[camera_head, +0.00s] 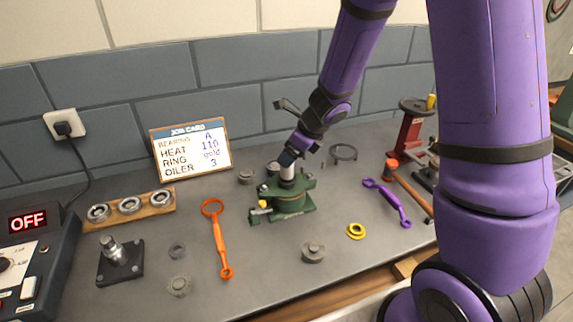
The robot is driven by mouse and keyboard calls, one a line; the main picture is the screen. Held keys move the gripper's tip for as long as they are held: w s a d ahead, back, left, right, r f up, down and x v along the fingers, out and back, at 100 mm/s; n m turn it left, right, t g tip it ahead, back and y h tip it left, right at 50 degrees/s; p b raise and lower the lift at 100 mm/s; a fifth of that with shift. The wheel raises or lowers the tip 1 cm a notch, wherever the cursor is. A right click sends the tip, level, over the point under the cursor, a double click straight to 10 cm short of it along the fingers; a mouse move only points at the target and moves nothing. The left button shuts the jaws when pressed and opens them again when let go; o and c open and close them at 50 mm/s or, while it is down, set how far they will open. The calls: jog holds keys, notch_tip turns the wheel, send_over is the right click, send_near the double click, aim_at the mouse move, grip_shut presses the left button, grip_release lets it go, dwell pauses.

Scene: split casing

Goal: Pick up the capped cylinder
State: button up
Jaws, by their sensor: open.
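My gripper (289,162) is over the green split casing (290,199) at the middle of the bench, pointing down. Its jaws are small and dark in this view and are open. A short silver cylinder (287,173) with a dark top stands upright at the top of the casing, directly under my gripper; it looks like the capped cylinder. The jaws partly hide its top, and I cannot tell whether they touch it. A small dark round part (272,168) shows just left of it.
An orange ring wrench (219,240), a grey flanged part (313,252), a yellow ring (356,231) and a purple wrench (388,203) lie around the casing. A bearing board (160,200) and the job card (192,149) are left. A red press (408,135) stands right.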

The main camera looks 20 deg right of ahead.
jog(key=shift+x, duration=2.5)
jog(key=shift+s, duration=0.1)
jog(key=c, duration=1.1)
jog(key=shift+r, duration=0.1)
